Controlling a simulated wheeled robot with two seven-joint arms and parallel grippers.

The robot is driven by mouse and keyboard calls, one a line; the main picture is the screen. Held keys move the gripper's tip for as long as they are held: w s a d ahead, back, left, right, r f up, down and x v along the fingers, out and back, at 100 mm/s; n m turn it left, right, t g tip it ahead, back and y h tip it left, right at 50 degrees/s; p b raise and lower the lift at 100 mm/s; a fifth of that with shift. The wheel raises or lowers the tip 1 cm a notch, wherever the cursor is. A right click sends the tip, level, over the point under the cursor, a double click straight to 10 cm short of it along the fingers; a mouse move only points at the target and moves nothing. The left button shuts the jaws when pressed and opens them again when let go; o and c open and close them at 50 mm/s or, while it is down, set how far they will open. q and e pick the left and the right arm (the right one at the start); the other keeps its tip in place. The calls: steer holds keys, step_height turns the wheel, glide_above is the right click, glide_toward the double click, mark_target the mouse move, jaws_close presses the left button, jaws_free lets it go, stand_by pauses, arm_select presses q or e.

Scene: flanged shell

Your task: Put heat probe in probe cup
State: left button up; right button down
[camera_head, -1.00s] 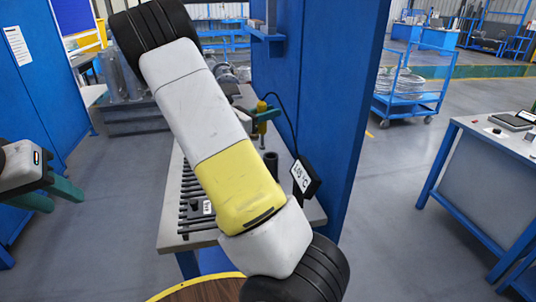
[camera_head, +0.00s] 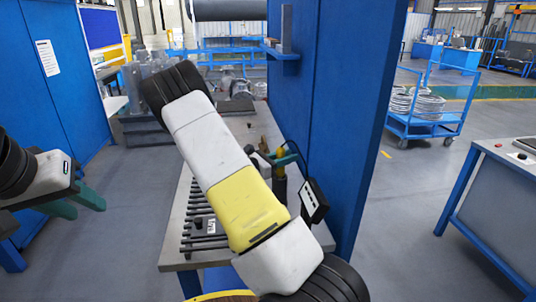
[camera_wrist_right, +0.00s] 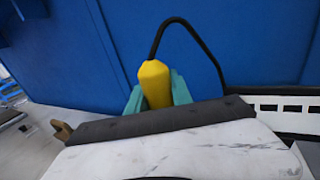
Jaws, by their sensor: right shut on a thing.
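The heat probe has a yellow handle (camera_head: 281,158) and a black cable. My right gripper (camera_head: 284,161) is shut around the handle with green fingers. In the right wrist view the yellow handle (camera_wrist_right: 155,84) stands upright between the fingers (camera_wrist_right: 158,92), its cable looping up and right. The probe cup, a dark upright cylinder (camera_head: 279,190), is on the bench directly below the probe in the head view. Whether the probe tip is inside the cup or above it I cannot tell. My left gripper (camera_head: 90,210) is open and empty, away from the bench at the left.
A black readout box (camera_head: 314,200) is beside the cup; its face also shows in the right wrist view (camera_wrist_right: 290,108). A rack of dark bars (camera_head: 200,222) lies on the bench (camera_head: 178,245). A blue wall panel (camera_head: 345,120) bounds the right side. My right arm covers part of the bench.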

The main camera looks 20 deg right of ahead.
steer(key=shift+f, duration=0.15)
steer(key=c, duration=1.1)
jaws_free()
steer(key=shift+c, duration=0.2)
